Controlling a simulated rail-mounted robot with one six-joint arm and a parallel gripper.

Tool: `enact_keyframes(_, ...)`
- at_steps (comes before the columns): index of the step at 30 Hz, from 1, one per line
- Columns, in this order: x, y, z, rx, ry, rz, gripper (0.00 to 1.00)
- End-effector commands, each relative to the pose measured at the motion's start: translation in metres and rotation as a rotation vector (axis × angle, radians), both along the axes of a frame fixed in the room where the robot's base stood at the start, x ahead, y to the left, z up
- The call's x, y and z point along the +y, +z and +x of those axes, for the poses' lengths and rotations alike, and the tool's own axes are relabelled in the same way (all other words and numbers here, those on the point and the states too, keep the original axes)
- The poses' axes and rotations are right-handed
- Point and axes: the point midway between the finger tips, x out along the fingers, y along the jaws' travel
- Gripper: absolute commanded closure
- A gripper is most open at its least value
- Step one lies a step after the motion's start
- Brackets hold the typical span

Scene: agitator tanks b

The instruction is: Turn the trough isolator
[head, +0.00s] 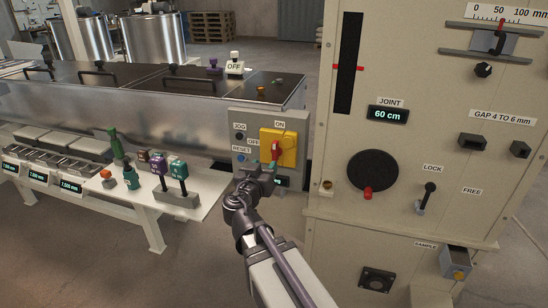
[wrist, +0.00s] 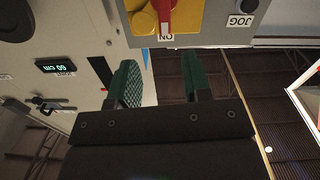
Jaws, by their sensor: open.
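The trough isolator is a red rotary handle (head: 276,151) on a yellow plate (head: 290,148), set on a grey control panel with ON above and OFF at the left. In the wrist view the picture is upside down; the red handle (wrist: 167,14) shows at the top edge, lined up toward the ON label (wrist: 166,37). My gripper (head: 262,167) is just below and in front of the isolator in the head view. In the wrist view its two green fingers (wrist: 160,68) are apart with nothing between them, short of the handle. The gripper partly covers the panel's lower part.
The JOG (head: 239,136) and RESET (head: 241,157) buttons sit left of the isolator. The tall beige cabinet (head: 317,215) stands close on the right.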

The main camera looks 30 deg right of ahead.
Motion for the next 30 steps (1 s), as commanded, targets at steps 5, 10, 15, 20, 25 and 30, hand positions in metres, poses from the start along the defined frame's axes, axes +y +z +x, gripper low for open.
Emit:
enact_keyframes(5,0.003,0.003,0.003,-0.092,0.027,0.079,0.55)
enact_keyframes(10,-0.005,0.003,0.013,-0.09,0.025,0.08,0.55)
enact_keyframes(15,-0.032,0.002,0.041,-0.089,0.022,0.079,0.55)
enact_keyframes(20,-0.057,0.002,0.067,-0.088,0.023,0.079,0.55)
enact_keyframes(25,-0.071,0.002,0.08,-0.088,0.024,0.079,0.55)
enact_keyframes(30,-0.073,0.002,0.08,-0.088,0.025,0.079,0.55)
